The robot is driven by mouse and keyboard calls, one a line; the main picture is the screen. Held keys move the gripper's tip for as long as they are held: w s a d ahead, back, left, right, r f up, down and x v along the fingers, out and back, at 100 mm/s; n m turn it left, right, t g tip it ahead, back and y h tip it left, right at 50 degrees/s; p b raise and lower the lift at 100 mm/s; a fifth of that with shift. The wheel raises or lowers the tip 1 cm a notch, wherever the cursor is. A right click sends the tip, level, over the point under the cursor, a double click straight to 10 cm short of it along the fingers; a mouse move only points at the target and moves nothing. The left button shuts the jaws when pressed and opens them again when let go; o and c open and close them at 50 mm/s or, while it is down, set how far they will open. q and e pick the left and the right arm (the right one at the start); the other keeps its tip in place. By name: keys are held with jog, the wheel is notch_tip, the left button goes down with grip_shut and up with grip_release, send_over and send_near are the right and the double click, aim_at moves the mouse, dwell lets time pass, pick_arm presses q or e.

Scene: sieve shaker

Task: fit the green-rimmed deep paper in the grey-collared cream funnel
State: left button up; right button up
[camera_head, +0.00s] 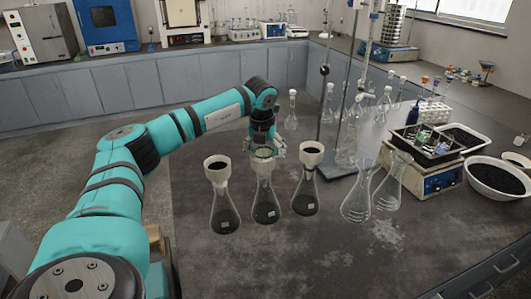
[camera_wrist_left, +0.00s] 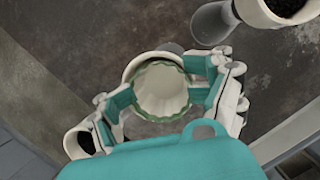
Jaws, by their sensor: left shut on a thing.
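The green-rimmed deep paper (camera_wrist_left: 163,88) is a pale fluted cup in the left wrist view. My left gripper (camera_wrist_left: 163,92) is shut on it, one finger on each side. Around and just beyond it shows the cream rim of a funnel (camera_wrist_left: 131,70). In the head view my left gripper (camera_head: 264,147) is right over the middle funnel (camera_head: 263,166), which stands upright in a flask with dark contents (camera_head: 264,206). The paper's lower part is hidden, so I cannot tell how deep it sits. The collar colour is not clear.
Two similar cream funnels on flasks stand close by, one to the left (camera_head: 217,172) and one to the right (camera_head: 312,156), both dark inside. Empty glass flasks (camera_head: 391,184), a stand (camera_head: 340,172) and a balance (camera_head: 437,181) are further right. The front bench is clear.

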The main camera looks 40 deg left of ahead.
pick_arm(q)
jog(key=shift+s+f, duration=0.1)
jog(key=shift+f, duration=0.1)
jog(key=o, duration=0.9)
jog(key=shift+a, duration=0.15)
jog(key=shift+r, duration=0.1)
jog(key=shift+r+p, duration=0.65)
jog(key=shift+r, duration=0.1)
jog(key=shift+r+p, duration=1.75)
jog(key=shift+r, duration=0.55)
jog(key=shift+f, duration=0.1)
